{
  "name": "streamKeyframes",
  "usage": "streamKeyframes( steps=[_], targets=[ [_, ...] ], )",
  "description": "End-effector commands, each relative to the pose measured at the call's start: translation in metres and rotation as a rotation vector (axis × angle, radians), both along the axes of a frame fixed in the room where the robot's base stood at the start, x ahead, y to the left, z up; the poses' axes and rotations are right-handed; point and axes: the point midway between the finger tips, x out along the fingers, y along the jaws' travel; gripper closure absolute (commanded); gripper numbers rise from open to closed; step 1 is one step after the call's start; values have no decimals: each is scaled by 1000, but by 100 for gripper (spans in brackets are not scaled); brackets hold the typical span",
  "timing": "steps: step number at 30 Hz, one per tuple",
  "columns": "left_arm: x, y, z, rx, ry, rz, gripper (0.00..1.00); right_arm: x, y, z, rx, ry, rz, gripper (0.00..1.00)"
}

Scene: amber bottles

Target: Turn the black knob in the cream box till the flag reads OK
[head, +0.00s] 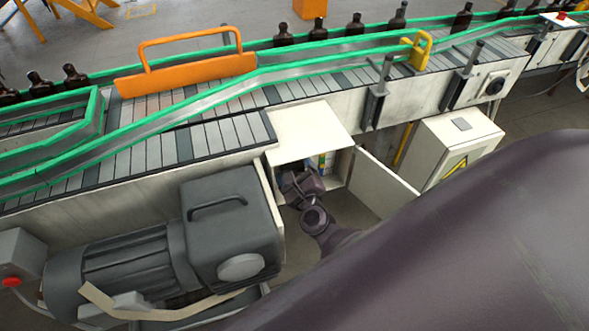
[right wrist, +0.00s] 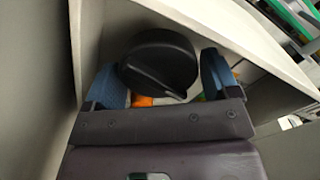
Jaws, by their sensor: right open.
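The cream box (head: 308,127) is mounted under the conveyor, with its door (head: 384,182) swung open to the right. My right gripper (head: 292,180) reaches into its opening. In the right wrist view, the black knob (right wrist: 160,62) sits between the blue pads of my right gripper (right wrist: 162,84). The jaws are open, one pad on each side of the knob, with the left pad very close to it. I cannot tell whether either pad touches. The knob is hidden behind the gripper in the head view. No readable flag shows. My left gripper is out of view.
A grey motor (head: 130,258) and gearbox (head: 232,225) stand left of the box. Above runs the conveyor with green rails (head: 270,72) and several amber bottles. Coloured parts (head: 326,161) show inside the box.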

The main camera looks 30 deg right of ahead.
Motion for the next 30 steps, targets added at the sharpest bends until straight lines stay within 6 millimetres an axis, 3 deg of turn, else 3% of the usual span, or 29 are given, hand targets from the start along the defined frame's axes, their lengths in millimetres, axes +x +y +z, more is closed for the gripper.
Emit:
streamKeyframes(
  steps=[6, 13, 22, 30],
  targets=[
    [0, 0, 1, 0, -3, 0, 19, 0, 0, 0, 0, 0, 0, 19],
    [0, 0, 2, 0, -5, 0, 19, 0, 0, 0, 0, 0, 0, 53],
    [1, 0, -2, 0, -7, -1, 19, 0, 0, -1, 45, -12, 0, 53],
    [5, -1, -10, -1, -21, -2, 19, 0, 1, -3, 210, -52, -2, 53]
  ],
)
